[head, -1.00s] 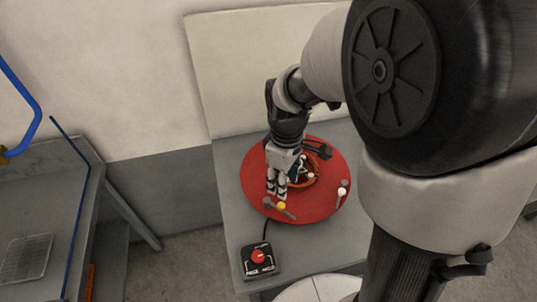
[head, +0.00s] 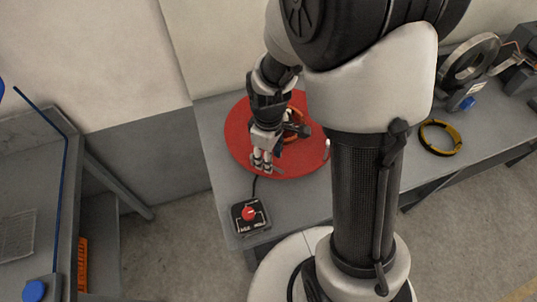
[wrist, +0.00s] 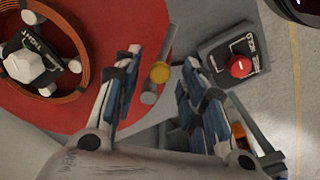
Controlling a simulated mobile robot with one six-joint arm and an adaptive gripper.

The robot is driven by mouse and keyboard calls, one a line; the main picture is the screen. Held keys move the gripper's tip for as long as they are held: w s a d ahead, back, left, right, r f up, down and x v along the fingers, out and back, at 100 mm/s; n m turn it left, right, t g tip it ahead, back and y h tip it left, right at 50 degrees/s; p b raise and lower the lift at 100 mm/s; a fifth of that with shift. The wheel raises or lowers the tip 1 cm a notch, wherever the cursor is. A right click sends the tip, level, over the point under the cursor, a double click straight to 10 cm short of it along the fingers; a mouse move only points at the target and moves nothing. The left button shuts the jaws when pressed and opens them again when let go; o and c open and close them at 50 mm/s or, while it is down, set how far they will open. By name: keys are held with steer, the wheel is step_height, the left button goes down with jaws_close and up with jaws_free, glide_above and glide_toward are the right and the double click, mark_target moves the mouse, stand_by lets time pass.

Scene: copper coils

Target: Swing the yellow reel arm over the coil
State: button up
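The reel arm with a yellow knob (wrist: 160,73) shows in the wrist view at the edge of the red disc (wrist: 95,118), with short grey bars beside the knob. In the head view my gripper hides the knob. The copper coil (wrist: 83,58) lies on the disc around a white hub, left of the knob in the wrist view; part of it shows in the head view (head: 297,118). My gripper (wrist: 163,60) is open, pointing down above the disc's near edge (head: 263,164). Its fingers appear on either side of the yellow knob; I cannot tell the height between them.
A control box with a red button (head: 250,213) sits on the bench in front of the disc, its cable running toward the disc. A yellow ring (head: 440,138) and a grey machine (head: 470,70) stand farther right. Another bench (head: 30,180) is at left, across a floor gap.

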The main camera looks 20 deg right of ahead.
jaws_close()
stand_by(0.6)
